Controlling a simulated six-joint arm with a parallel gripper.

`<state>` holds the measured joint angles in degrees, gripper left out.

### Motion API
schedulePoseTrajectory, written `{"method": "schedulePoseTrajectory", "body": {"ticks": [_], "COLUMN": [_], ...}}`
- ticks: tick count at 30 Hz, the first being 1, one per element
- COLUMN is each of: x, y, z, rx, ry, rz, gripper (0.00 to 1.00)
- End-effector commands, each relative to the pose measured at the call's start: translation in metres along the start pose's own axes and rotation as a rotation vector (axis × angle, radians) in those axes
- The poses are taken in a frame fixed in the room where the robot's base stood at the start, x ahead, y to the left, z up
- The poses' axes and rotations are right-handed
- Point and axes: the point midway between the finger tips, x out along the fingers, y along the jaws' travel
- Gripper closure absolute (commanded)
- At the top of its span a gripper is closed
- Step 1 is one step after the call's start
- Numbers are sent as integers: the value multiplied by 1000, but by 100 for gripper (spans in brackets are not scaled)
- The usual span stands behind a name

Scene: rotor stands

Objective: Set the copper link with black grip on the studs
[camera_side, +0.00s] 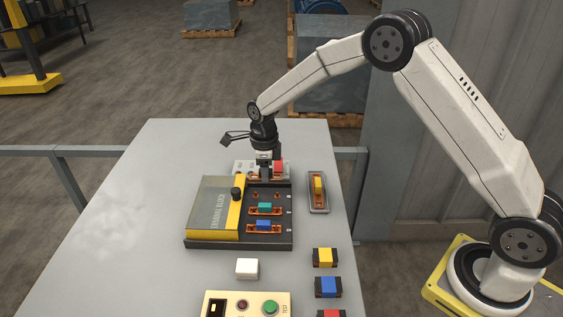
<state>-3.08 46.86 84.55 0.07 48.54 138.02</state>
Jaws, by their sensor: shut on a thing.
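My gripper (265,176) points down over the far end of the dark terminal block (270,242). It is shut on a small dark thing, most likely the black grip of the copper link; the fingers hide most of it, and I cannot tell whether it touches the block. On the block, a pair of bare copper studs (277,195) shows just nearer than the gripper. Nearer rows carry a copper link with teal grip (264,208) and one with blue grip (263,225).
A yellow-edged cover lettered on its face (212,205) stands left of the studs, with a black knob. A grey tray (318,209) at right holds a yellow-grip link. Behind is a pale panel (242,166) with a red block. Nearer lie a white block (247,268) and coloured blocks (325,258).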

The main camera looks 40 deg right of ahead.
Motion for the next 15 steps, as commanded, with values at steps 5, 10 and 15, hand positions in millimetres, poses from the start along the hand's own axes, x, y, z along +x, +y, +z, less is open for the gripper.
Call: {"method": "schedulePoseTrajectory", "body": {"ticks": [5,10,15], "x": [10,15,16], "y": [0,0,0], "z": [0,0,0], "rx": [0,0,0], "ry": [0,0,-1], "rz": [0,0,-1], "gripper": [100,100,100]}}
